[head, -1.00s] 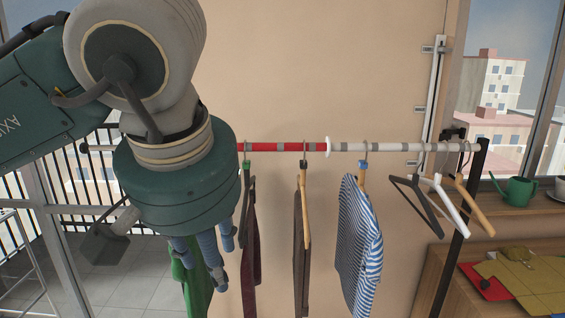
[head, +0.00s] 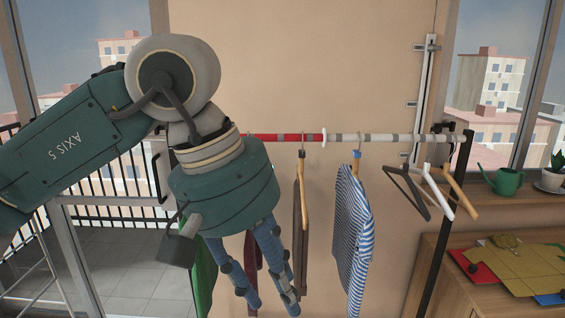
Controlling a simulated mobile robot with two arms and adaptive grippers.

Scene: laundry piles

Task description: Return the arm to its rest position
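My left arm comes in from the left, and its gripper (head: 272,303) hangs pointing down in front of the clothes rail. Its blue fingers are spread apart with nothing between them. The gripper body covers part of the rail and the garments behind it. A green garment (head: 202,278) and a dark maroon garment (head: 252,262) show partly behind the fingers. My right gripper is not in view.
The clothes rail (head: 385,138) has a red part and a white part. A brown garment (head: 301,235) and a blue-striped shirt (head: 352,235) hang there, with bare hangers (head: 425,190) to the right.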

